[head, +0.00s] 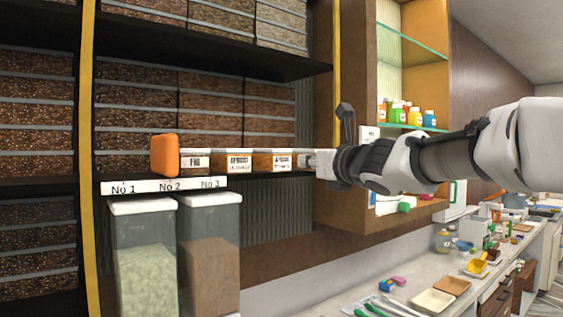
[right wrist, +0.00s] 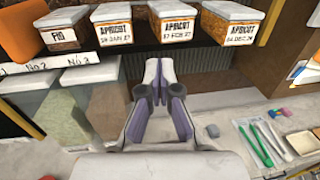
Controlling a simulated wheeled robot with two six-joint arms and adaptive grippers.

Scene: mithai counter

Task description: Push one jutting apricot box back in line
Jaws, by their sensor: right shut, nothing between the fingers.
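Three apricot boxes with white lids and labels stand in a row on the dark shelf. In the right wrist view the left one (right wrist: 111,33), the middle one (right wrist: 172,26) and the right one (right wrist: 241,32) show their fronts; a wider gap precedes the right one. Two also show in the head view (head: 238,162) (head: 281,161). Which one juts is hard to tell. My right gripper (right wrist: 158,66) is shut and empty, below and in front of the middle box, apparently apart from it. In the head view the right gripper (head: 318,162) hides the row's right end. My left gripper is not in view.
A fig box (head: 195,162) and an orange block (head: 164,155) sit left on the shelf. Two clear bins (head: 145,250) (head: 210,245) stand below. A wooden cabinet (head: 362,215) is to the right, above a counter (head: 345,288) with trays and small tools.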

